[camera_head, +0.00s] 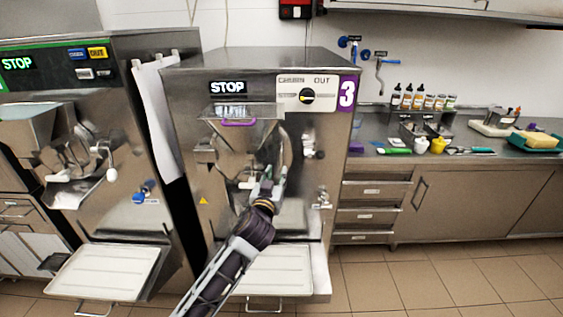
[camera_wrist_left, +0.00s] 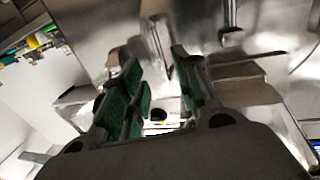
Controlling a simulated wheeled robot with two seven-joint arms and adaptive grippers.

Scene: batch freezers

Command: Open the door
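The batch freezer marked 3 (camera_head: 330,125) stands in the middle of the head view. Its metal front door (camera_head: 232,158) sits below a hopper with a purple-edged lid (camera_head: 238,122) and looks closed, though my arm covers part of it. My left gripper (camera_head: 268,184) is in front of the door's lower right part. In the left wrist view, its green-padded fingers (camera_wrist_left: 158,88) are apart, with shiny metal parts of the machine beyond them. I see nothing clearly held between them. Whether the fingers touch the door's hardware cannot be told. My right gripper is not in view.
A second freezer (camera_head: 95,110) stands close on the left, with a white-knobbed lever (camera_head: 111,175). White trays (camera_head: 270,272) jut out low in front of both machines. A counter (camera_head: 480,158) with bottles and tools is at right; the floor before it is clear.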

